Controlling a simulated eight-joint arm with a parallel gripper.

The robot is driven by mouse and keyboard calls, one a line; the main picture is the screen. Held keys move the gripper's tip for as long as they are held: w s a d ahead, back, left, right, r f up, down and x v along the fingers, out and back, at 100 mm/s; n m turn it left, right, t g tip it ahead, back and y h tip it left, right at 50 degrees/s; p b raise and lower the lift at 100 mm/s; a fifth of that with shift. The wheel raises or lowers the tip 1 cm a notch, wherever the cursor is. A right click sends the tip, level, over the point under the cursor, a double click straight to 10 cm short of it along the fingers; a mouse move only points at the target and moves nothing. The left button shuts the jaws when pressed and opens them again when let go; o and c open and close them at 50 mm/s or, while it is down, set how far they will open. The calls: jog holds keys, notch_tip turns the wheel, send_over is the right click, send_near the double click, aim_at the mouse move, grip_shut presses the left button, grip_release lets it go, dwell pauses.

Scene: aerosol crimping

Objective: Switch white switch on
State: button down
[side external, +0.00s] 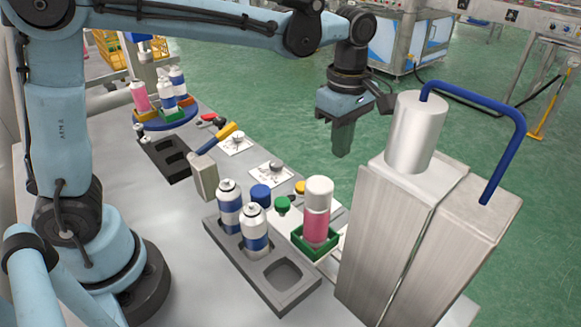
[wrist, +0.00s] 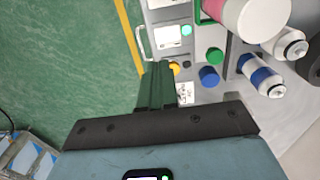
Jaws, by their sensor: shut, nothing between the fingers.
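I cannot make out a white switch for sure in either view. A white plate with a small grey part (side external: 272,174) lies on the table near its far edge, and a similar plate (side external: 238,143) lies farther left. In the wrist view a white plate with a dark pattern (wrist: 187,96) is partly hidden by my gripper, and a white panel (wrist: 168,37) has a cyan button (wrist: 186,30) beside it. My gripper (side external: 342,152) hangs pointing down, shut and empty, above the far table edge. Its dark green fingers also show in the wrist view (wrist: 158,68).
A yellow button (side external: 300,187), green cap (side external: 282,205) and blue cap (side external: 260,194) stand by a grey tray (side external: 288,297) holding cans. A pink can (side external: 317,225) sits in a green holder. A tall metal machine (side external: 395,235) with a blue pipe stands right of my gripper.

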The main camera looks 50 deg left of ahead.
aim_at(334, 204)
notch_tip(334, 204, down, 13)
jog(key=shift+w+r, duration=0.1)
dwell(0.4)
jog(key=shift+w+f, duration=0.1)
jog(key=shift+f, duration=0.1)
dwell(0.3)
jog(key=shift+s+r, duration=0.3)
jog(key=shift+s, duration=0.5)
jog(key=shift+r, duration=0.15)
notch_tip(334, 204, up, 14)
jog(key=w, duration=0.2)
jog(key=shift+w+f, duration=0.25)
jog(key=shift+w, duration=0.1)
